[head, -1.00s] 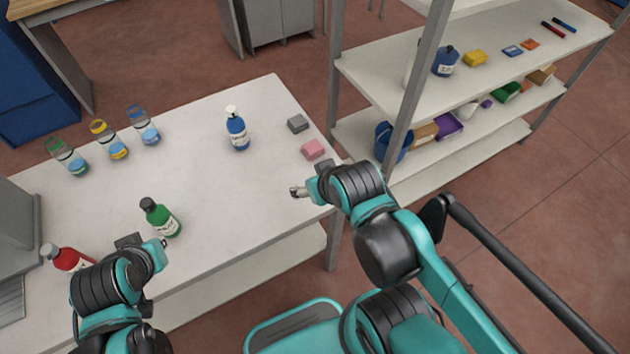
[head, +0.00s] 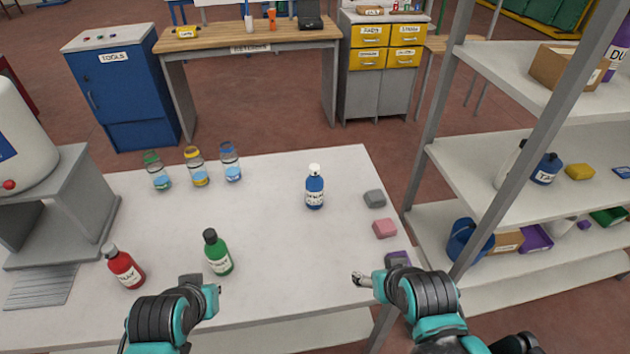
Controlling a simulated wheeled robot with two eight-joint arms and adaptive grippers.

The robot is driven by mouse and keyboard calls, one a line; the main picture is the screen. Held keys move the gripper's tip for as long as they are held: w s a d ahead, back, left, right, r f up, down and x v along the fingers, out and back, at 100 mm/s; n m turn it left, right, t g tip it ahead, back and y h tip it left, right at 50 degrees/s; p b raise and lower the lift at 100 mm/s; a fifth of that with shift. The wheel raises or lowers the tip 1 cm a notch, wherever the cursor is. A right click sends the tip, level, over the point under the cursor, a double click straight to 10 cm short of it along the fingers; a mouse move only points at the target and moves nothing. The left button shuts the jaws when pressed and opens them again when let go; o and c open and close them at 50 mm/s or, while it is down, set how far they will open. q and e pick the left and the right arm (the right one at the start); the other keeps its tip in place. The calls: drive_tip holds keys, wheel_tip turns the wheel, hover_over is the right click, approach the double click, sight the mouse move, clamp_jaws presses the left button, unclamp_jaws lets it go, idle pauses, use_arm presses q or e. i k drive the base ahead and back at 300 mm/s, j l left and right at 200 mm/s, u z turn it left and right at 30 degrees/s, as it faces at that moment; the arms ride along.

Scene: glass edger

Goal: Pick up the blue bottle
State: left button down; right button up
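The blue bottle (head: 315,188) has a white cap and a white label. It stands upright on the white table (head: 270,255), right of the middle and towards the back. My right gripper (head: 360,280) is at the table's front right edge, nearer to me than the bottle and slightly to its right, apart from it. Its fingers are small in view and I cannot tell how far they are apart. My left gripper (head: 214,290) is at the front edge near the green bottle (head: 217,253), with its fingers partly hidden. Neither gripper touches the blue bottle.
A red bottle (head: 124,267) stands at the front left. Three clear bottles, one being yellow-capped (head: 196,167), stand at the back left. Grey (head: 374,198), pink (head: 385,228) and purple (head: 398,258) blocks line the right edge. A shelf rack (head: 500,180) stands to the right.

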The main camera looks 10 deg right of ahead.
sight(314, 184)
drive_tip(key=i+l+z, duration=0.1)
drive_tip(key=z, duration=0.3)
drive_tip(key=i+l+z, duration=0.15)
drive_tip(key=z, duration=0.25)
drive_tip(key=i+l+z, duration=0.2)
drive_tip(key=z, duration=0.2)
